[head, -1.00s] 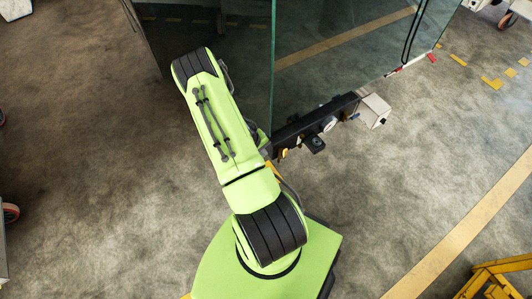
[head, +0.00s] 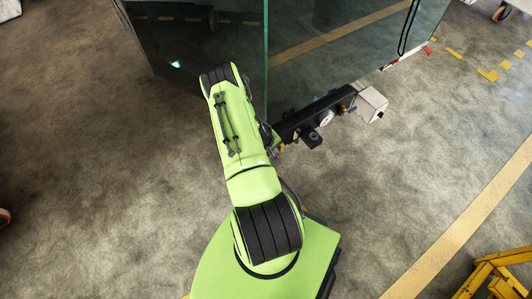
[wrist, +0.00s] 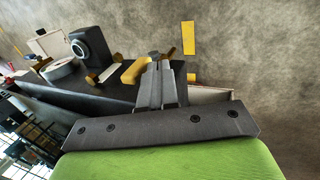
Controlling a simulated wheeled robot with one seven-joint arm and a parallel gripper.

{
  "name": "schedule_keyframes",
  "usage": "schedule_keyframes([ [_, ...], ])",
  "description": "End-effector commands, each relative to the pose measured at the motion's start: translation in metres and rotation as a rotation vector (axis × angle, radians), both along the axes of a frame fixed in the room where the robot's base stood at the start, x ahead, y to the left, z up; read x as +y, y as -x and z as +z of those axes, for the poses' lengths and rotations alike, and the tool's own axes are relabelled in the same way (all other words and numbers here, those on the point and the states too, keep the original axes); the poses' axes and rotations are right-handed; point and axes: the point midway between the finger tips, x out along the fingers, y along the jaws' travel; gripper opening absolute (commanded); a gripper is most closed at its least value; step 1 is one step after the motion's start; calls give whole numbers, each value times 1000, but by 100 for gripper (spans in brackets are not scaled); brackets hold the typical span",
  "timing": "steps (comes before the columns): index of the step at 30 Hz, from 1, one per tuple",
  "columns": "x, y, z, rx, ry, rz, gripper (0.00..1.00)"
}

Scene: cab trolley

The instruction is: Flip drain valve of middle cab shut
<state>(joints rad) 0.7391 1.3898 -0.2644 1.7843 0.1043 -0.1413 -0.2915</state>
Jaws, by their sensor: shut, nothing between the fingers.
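A dark beam (head: 318,112) with fittings on it juts out from the glass panels in the head view. It also shows in the wrist view (wrist: 88,99). Yellow lever-like parts sit along it: one (wrist: 135,71) is just left of my fingertips, and another (wrist: 105,74) is farther left. A small yellow piece (wrist: 191,77) shows right of the fingers. I cannot tell which of these is the middle cab's drain valve. My gripper (wrist: 163,63) is shut and empty, its tips close beside the nearer lever; contact is unclear. My arm mostly hides the gripper in the head view.
A dark block with a round face (wrist: 91,46) and a grey round part (wrist: 61,68) stand on the beam. A pale box (head: 371,104) is at its far end. Tall glass panels (head: 340,60) stand behind. A yellow frame (head: 500,275) is at lower right; open floor lies left.

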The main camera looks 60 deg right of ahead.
Motion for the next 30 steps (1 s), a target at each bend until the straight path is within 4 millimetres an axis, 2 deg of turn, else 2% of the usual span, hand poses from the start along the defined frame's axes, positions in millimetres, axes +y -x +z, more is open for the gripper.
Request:
schedule_keyframes([
  [4, -7, 3, 0, -1, 0, 0, 0],
  [30, -12, 6, 3, -42, -79, -1, 0],
])
